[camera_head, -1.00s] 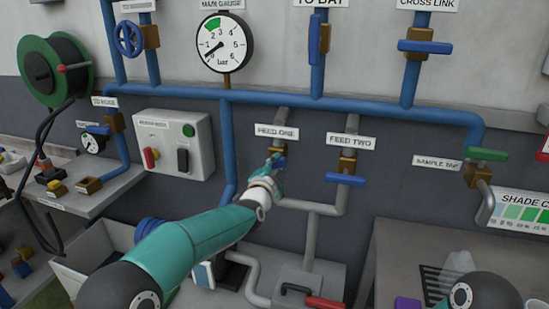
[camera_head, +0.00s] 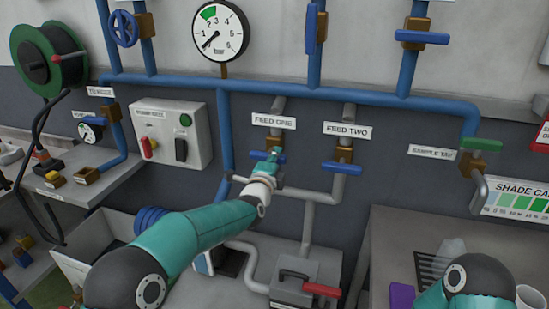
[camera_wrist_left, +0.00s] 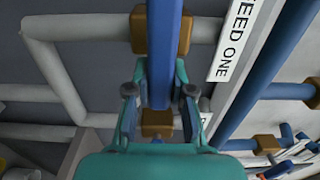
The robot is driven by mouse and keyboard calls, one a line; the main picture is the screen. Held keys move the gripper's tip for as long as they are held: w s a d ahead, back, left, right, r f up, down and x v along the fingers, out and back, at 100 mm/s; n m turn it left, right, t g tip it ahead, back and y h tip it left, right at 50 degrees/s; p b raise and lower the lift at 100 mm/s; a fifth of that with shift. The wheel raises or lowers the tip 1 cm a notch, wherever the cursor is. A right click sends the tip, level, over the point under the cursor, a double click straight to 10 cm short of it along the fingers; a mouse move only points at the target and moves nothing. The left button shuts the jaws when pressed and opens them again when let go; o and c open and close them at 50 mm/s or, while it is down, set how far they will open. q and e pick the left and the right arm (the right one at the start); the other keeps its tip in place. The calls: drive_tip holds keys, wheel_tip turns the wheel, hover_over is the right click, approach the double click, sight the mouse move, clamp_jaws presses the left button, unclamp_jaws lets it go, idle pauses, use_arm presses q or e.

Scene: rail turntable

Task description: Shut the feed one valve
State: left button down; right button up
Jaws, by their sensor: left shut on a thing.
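The feed one valve has a blue lever handle (camera_head: 257,155) below the FEED ONE label (camera_head: 273,121). In the head view the handle lies level, across its upright pipe. My left gripper (camera_head: 272,159) is at the handle and hides part of the valve body. In the left wrist view the blue handle (camera_wrist_left: 163,50) runs between the two fingers of my left gripper (camera_wrist_left: 160,98), which is shut on it. A brass valve body (camera_wrist_left: 188,32) sits behind the handle, which crosses the grey pipe (camera_wrist_left: 85,28). My right gripper is out of view.
The feed two valve's blue handle (camera_head: 342,168) lies level close by on the right. A pressure gauge (camera_head: 220,32) is above, and a switch box (camera_head: 174,135) is to the left. A box with a red handle (camera_head: 321,289) stands below.

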use_arm(q)
drive_tip(key=shift+s+d+f, duration=0.1)
drive_tip(key=shift+d+f, duration=0.05)
drive_tip(key=shift+f, duration=0.2)
drive_tip(key=c, duration=1)
unclamp_jaws()
drive_tip(key=shift+r, duration=0.1)
drive_tip(key=shift+r, duration=0.1)
drive_tip(key=v, duration=1.2)
